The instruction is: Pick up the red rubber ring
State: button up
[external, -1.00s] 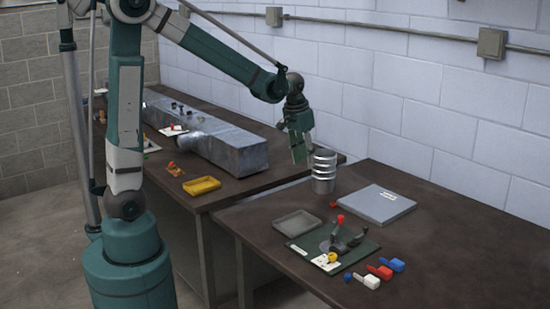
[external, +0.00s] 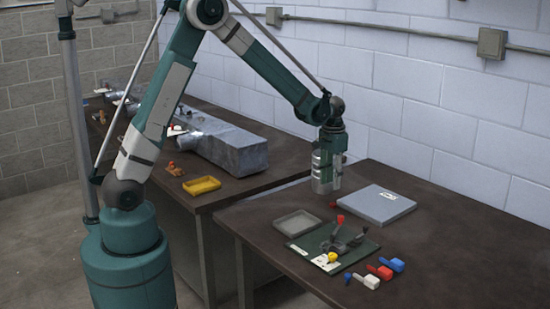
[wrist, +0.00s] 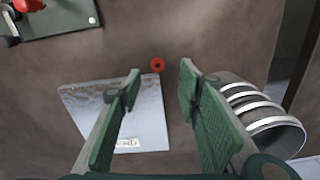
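The red rubber ring (wrist: 157,65) lies flat on the dark brown table, with its small centre hole visible in the wrist view. In the external view it is a small red spot (external: 333,204) left of the grey flat panel. My gripper (wrist: 160,79) is open and empty, pointing down. In the wrist view the ring shows between and slightly beyond the two green fingertips. In the external view my gripper (external: 335,184) hangs just above the ring, in front of the ribbed metal cylinder. The exact height gap is hard to judge.
The ribbed metal cylinder (wrist: 265,118) stands close to the right finger in the wrist view. The grey flat panel (external: 376,205) lies to the right. A grey tray (external: 298,223) and a green board with levers (external: 312,246) are in front. Bare table surrounds the ring.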

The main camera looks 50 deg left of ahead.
aim_at(333, 206)
jog(key=shift+w+d+f, duration=0.2)
jog(key=shift+w+f, duration=0.25)
jog(key=shift+f, duration=0.25)
jog(key=shift+f, duration=0.15)
jog(key=shift+f, duration=1.15)
jog(key=shift+f, duration=0.1)
jog(key=shift+d+f, duration=0.1)
jog(key=shift+f, duration=2.45)
jog(key=shift+c, duration=0.3)
jog(key=c, duration=0.7)
